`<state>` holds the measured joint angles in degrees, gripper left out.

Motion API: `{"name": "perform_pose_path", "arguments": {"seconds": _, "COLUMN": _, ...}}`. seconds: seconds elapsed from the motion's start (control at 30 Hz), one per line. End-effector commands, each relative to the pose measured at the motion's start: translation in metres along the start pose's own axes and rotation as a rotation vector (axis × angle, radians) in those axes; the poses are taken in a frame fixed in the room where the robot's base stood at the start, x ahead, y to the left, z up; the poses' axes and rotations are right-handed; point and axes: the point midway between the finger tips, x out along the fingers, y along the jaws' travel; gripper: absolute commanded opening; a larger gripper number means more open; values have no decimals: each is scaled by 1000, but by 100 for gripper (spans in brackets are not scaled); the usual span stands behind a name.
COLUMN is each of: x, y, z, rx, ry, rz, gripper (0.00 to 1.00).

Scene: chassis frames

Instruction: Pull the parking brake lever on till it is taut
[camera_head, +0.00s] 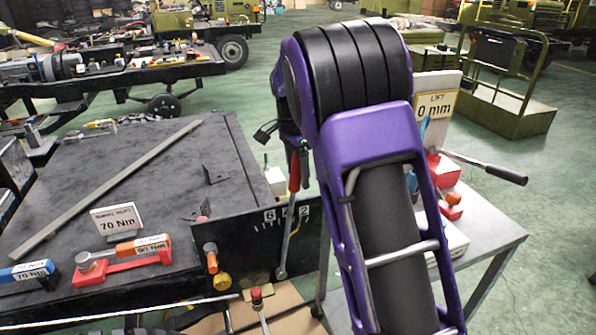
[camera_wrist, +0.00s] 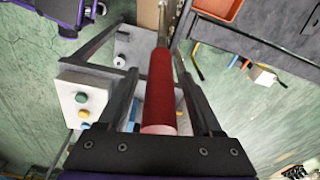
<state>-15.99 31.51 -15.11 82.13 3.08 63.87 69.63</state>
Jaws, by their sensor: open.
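The parking brake lever has a red grip (camera_head: 294,172) and a metal rod running down to a pivot on the dark side panel (camera_head: 247,258). It stands nearly upright, by the number scale. In the wrist view the red grip (camera_wrist: 161,88) lies lengthwise between the two fingers of my gripper (camera_wrist: 160,72). The fingers are apart, with a gap on either side of the grip. In the head view my purple arm hides most of the gripper and part of the scale.
A dark bench top (camera_head: 130,180) at left carries a long grey bar (camera_head: 105,187) and torque wrenches. An orange knob (camera_head: 211,258) and a red-topped post (camera_head: 256,294) stand left of the lever. A grey table (camera_head: 490,235) with another black-handled lever (camera_head: 500,171) is at right.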

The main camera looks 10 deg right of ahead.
Motion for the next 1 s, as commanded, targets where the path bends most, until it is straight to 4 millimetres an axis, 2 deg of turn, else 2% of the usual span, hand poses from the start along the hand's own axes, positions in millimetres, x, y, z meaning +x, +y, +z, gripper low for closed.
{"name": "perform_pose_path", "arguments": {"seconds": 0.13, "x": -6, "y": -1, "z": 0, "rx": 0, "ry": 1, "rz": -2, "gripper": 67}}
{"name": "perform_pose_path", "arguments": {"seconds": 0.27, "x": -25, "y": -1, "z": 0, "rx": 0, "ry": 1, "rz": -4, "gripper": 67}}
{"name": "perform_pose_path", "arguments": {"seconds": 0.7, "x": -131, "y": -1, "z": 0, "rx": 0, "ry": 2, "rz": -3, "gripper": 67}}
{"name": "perform_pose_path", "arguments": {"seconds": 0.83, "x": -154, "y": 0, "z": 0, "rx": -1, "ry": 1, "rz": -2, "gripper": 67}}
{"name": "perform_pose_path", "arguments": {"seconds": 1.0, "x": -171, "y": 0, "z": 0, "rx": -1, "ry": 1, "rz": -1, "gripper": 67}}
